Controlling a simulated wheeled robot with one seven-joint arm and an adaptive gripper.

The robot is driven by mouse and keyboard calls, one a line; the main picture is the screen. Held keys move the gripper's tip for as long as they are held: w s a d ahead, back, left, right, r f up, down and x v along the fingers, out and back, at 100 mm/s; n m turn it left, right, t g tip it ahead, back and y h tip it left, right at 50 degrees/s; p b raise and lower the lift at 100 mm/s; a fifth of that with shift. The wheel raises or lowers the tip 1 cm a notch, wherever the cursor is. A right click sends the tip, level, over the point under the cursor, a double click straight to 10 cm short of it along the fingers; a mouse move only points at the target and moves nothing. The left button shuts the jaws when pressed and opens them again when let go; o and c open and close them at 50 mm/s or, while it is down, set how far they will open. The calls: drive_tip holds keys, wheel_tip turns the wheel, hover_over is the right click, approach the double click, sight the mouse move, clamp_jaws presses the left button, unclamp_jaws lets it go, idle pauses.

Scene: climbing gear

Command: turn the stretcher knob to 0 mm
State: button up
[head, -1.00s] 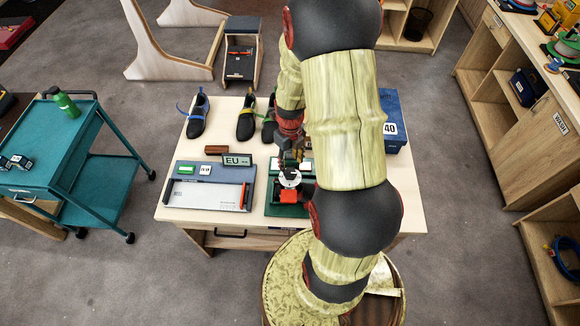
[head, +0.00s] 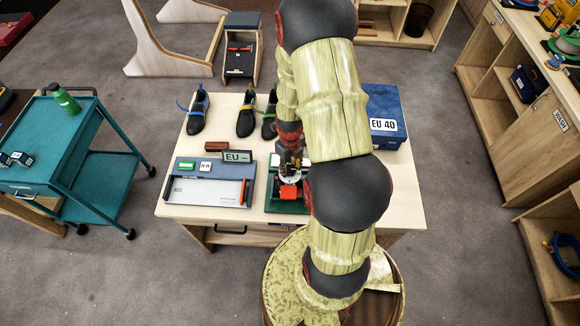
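The stretcher (head: 289,192) is a green-based device with a red block, on the front middle of the wooden table. Its white round dial (head: 291,171) shows only in part behind my gripper. My gripper (head: 290,168) points down over the dial, at or just above the knob. The fingers are small and dark here, and I cannot tell whether they are shut on the knob. The dial's marks are too small to read. My arm covers the right side of the stretcher.
A blue-and-grey measuring board (head: 210,190) with an EU display (head: 237,156) lies to the left. Several dark shoes, one of them (head: 197,112) at the far left, stand behind. A blue box marked EU 40 (head: 384,104) is at the back right. A teal cart (head: 60,150) stands left.

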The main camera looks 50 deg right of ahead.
drive_tip(key=c, duration=0.6)
drive_tip(key=shift+n, duration=0.4)
